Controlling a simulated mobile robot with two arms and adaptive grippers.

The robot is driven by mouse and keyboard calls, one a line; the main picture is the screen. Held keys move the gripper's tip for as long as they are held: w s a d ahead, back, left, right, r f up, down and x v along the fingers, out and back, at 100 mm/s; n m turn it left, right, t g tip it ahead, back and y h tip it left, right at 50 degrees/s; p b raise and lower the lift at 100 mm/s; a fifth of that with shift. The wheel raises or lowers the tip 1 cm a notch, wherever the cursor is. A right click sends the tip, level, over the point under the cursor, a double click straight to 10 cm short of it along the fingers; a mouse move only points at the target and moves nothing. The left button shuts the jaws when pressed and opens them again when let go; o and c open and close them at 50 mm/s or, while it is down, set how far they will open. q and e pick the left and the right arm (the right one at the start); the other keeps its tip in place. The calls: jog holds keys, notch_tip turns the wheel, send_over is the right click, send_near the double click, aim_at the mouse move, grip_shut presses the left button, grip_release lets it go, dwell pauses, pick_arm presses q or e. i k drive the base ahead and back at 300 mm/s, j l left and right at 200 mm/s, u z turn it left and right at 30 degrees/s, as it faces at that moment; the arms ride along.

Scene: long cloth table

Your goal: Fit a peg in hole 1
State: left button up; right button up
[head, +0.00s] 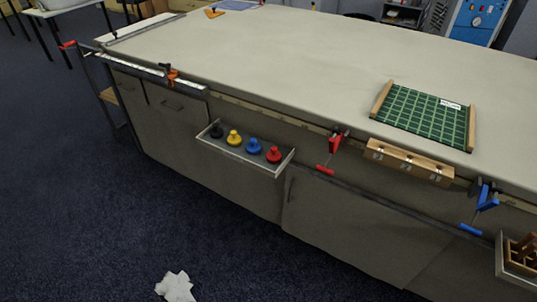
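A wooden block (409,163) with several small white labels or plates is fixed along the front edge of the table, right of centre. The labels are too small to read, and I cannot tell which hole is 1. Black (216,131), yellow (234,138), blue (253,146) and red (274,154) knob-topped pieces, which may be pegs, stand in a row on a metal shelf (242,159) at the table's front. At the lower right edge, a wooden rack (522,253) sits in another tray, partly cut off.
The long table (280,60) is mostly bare. A green gridded board (421,115) lies near its front right. Red-handled (331,152) and blue (484,205) clamps jut from the front edge.

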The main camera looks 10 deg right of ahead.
aim_at(441, 175)
jog(key=z, duration=1.45)
jog(key=i+l+z, duration=0.25)
jog(key=i+z, duration=0.15)
jog(key=i+l+z, duration=0.15)
jog(key=i+z, duration=0.25)
jog(key=u, duration=1.45)
jog(key=z, duration=1.45)
jog(key=i+l+u, duration=0.1)
jog(key=i, duration=0.1)
